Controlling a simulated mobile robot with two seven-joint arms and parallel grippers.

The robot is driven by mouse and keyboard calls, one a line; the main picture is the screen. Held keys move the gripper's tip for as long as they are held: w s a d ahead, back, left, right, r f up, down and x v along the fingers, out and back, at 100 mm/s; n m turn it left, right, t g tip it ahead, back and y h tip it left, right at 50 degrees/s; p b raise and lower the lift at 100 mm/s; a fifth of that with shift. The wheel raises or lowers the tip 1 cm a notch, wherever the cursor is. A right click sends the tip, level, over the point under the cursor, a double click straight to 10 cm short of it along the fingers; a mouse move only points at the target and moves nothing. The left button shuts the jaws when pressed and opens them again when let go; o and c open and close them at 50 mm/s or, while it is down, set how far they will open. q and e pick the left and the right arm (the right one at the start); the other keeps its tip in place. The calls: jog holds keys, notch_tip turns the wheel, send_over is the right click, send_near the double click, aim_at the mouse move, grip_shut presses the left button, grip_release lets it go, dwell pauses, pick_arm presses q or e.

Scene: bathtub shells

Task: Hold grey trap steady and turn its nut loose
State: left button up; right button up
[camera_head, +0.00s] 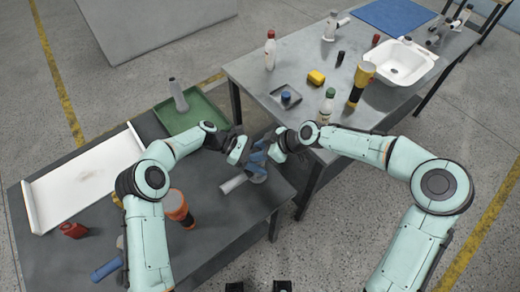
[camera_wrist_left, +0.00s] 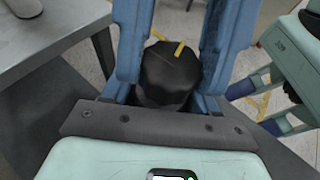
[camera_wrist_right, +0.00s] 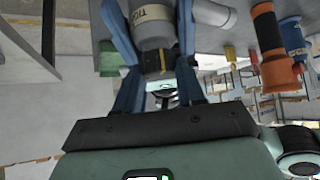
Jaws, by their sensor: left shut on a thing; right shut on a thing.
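The grey trap (camera_head: 233,184) is at the right end of the near dark table, its side pipe pointing left. My left gripper (camera_head: 253,163) and right gripper (camera_head: 270,157) meet at it and hide most of its body. In the left wrist view, the black nut (camera_wrist_left: 170,75) with a yellow mark sits between my left gripper's blue fingers, which are shut on it. In the right wrist view, the trap's labelled grey body (camera_wrist_right: 153,22) is between my right gripper's fingers, with the dark nut (camera_wrist_right: 158,62) nearer the palm.
A green tray (camera_head: 212,113) holds a grey bottle. The second bench (camera_head: 300,62) carries bottles and a white sink (camera_head: 402,64). A gap separates the tables.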

jog(key=m+t, duration=0.1)
jog(key=m+t+h, duration=0.1)
jog(key=shift+s+a+m, duration=0.15)
jog(key=shift+s+m, duration=0.1)
jog(key=shift+m, duration=0.15)
jog(key=shift+m+t+h, duration=0.3)
jog(key=shift+m, duration=0.2)
jog(key=o, duration=1.1)
jog(key=shift+c, duration=0.2)
jog(key=shift+w+f, duration=0.1)
